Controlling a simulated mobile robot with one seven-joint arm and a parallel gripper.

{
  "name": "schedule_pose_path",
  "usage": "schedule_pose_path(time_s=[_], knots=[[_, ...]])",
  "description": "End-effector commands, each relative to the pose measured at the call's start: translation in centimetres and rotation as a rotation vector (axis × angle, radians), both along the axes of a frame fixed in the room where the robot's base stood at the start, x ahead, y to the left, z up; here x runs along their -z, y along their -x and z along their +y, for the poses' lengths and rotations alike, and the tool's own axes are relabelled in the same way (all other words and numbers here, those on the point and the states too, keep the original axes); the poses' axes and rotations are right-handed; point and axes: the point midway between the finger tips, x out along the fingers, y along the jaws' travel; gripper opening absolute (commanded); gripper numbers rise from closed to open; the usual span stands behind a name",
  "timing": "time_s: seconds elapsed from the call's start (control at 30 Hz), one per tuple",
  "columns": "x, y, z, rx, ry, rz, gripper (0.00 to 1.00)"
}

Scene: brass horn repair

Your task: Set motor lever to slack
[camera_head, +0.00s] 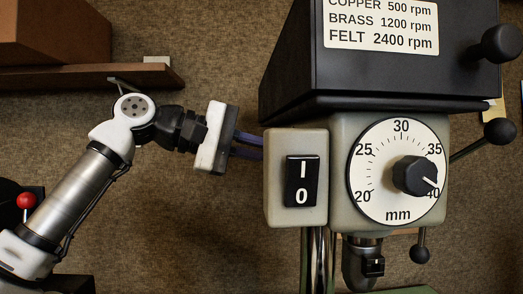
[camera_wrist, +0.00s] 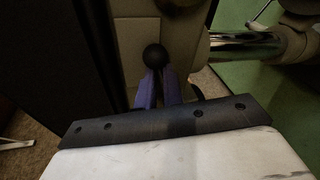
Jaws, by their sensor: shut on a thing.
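The motor lever shows in the wrist view as a round black knob (camera_wrist: 155,56) in front of a beige housing, with its stem hidden. My gripper (camera_wrist: 157,75) has two purple fingers shut on this lever, their tips at the knob. In the head view my gripper (camera_head: 250,145) reaches in from the left, and its fingers pass behind the beige switch box (camera_head: 266,175). The lever is hidden there behind that box. No slack or tight marking shows in either view.
The drill press carries a black speed-label cover (camera_head: 380,80), a 0/I switch (camera_head: 302,181) and a millimetre dial (camera_head: 368,190). Other black knobs (camera_head: 498,131) stick out at the right. A brown shelf with a box (camera_head: 50,30) is at the upper left.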

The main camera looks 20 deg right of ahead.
Motion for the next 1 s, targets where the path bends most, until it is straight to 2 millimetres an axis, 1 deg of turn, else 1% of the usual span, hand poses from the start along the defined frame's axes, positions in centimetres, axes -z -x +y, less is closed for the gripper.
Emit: schedule_pose_path(time_s=[0.17, 0.3, 0.4, 0.77, 0.8, 0.93, 1.0], knots=[[-0.2, 0.0, 0.0, 0.0, -0.001, 0.008, 0.0], [-1.1, 0.1, 0.1, 0.001, -0.018, 0.068, 0.0], [-1.3, 0.2, 0.1, -0.001, -0.03, 0.109, 0.0], [-1.1, 0.2, 0.1, -0.003, -0.037, 0.132, 0.0], [-1.1, 0.2, 0.1, -0.003, -0.037, 0.132, 0.13], [-1.1, 0.2, 0.1, -0.002, -0.037, 0.131, 0.3], [-1.1, 0.2, 0.1, -0.002, -0.037, 0.131, 0.31]])
